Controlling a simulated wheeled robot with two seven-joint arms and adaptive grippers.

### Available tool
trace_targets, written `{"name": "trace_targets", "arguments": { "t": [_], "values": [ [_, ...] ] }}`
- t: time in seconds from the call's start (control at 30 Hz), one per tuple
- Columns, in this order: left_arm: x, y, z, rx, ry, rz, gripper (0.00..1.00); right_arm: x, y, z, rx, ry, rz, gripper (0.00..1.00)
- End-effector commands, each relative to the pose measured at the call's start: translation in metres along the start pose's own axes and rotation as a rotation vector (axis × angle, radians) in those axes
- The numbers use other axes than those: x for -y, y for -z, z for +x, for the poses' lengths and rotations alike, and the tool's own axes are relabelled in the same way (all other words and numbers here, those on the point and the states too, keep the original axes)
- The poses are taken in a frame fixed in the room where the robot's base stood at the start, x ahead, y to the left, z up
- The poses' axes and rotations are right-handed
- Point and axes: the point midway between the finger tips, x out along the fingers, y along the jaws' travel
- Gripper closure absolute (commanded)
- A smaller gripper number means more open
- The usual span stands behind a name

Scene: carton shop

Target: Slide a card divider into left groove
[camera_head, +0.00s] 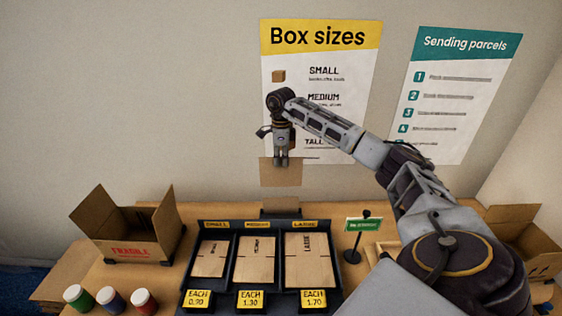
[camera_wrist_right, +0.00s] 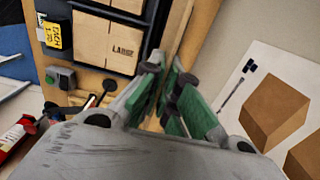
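A brown card divider (camera_head: 281,173) hangs from my right gripper (camera_head: 281,158), which is raised in front of the wall above the carton display. In the right wrist view, the green-padded fingers of the gripper (camera_wrist_right: 172,95) close on the divider (camera_wrist_right: 189,42), seen nearly edge-on. An open carton (camera_head: 125,235) marked FRAGILE stands at the left of the table, well apart from the divider. Its inner grooves cannot be made out. My left gripper is not in view.
A dark display rack (camera_head: 223,246) holds flat cartons in small, medium and large sections, with yellow price tags in front. Several coloured jars (camera_head: 112,300) stand at front left. A green sign (camera_head: 364,225) stands right of the rack. Another open carton (camera_head: 518,238) is at far right.

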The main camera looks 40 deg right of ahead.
Motion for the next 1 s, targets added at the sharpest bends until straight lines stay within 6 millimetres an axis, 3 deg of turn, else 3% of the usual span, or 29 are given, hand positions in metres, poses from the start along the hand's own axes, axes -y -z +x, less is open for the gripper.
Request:
{"name": "trace_targets", "arguments": {
  "t": [0.3,1.0],
  "values": [
    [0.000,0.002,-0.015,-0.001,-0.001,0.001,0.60,0.000,0.000,-0.019,0.000,0.000,0.000,1.00],
    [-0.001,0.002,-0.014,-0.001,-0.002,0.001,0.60,0.000,0.000,-0.019,0.000,0.000,-0.070,1.00]
  ]
}}
